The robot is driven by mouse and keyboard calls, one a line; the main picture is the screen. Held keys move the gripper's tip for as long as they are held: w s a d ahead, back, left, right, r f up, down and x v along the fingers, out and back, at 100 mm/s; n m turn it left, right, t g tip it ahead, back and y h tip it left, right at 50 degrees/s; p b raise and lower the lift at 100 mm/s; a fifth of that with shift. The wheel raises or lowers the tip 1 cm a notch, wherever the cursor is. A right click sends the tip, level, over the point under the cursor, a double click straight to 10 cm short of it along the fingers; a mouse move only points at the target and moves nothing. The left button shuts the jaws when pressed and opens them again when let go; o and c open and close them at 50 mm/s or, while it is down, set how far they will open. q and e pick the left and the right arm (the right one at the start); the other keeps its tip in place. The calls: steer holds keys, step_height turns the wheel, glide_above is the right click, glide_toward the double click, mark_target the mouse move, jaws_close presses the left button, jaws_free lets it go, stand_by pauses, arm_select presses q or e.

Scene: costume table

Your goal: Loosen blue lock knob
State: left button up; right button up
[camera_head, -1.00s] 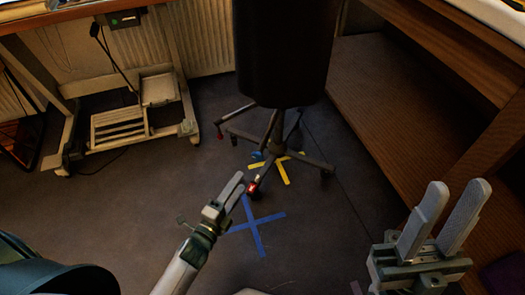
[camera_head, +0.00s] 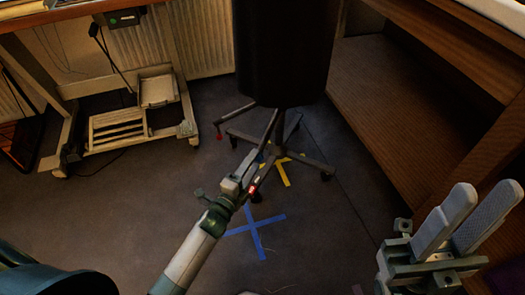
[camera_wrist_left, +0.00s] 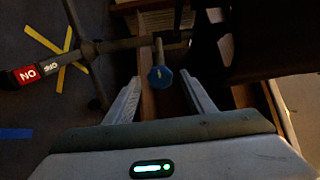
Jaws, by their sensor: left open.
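The blue lock knob (camera_wrist_left: 160,78) shows in the left wrist view on a thin stem at the dark stand (camera_head: 285,55). It lies in line with the gap between my left gripper's two fingers (camera_wrist_left: 159,92), near their tips. I cannot tell whether it is between the fingertips or just beyond them. In the head view my left gripper (camera_head: 247,162) is at the base of the stand and mostly hides the knob. The left fingers are apart. My right gripper (camera_head: 487,196) is at the lower right, its fingers apart and empty.
A stand leg bears a red ON/OFF label (camera_wrist_left: 26,74). Yellow tape (camera_head: 284,172) and blue tape (camera_head: 255,230) form crosses on the floor. A wooden shelf unit (camera_head: 395,120) stands at the right. A wheeled metal frame (camera_head: 120,125) stands at the left.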

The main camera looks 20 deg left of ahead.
mark_target(262, 147)
arm_select(q)
steer(key=w, duration=0.3)
steer(key=w+d+b, duration=0.1)
steer(key=w, duration=0.3)
steer(key=shift+w+d+b, duration=0.1)
steer(key=shift+d+b, duration=0.1)
steer(key=shift+b, duration=0.1)
steer(key=shift+c, duration=0.5)
steer(key=c, duration=0.9)
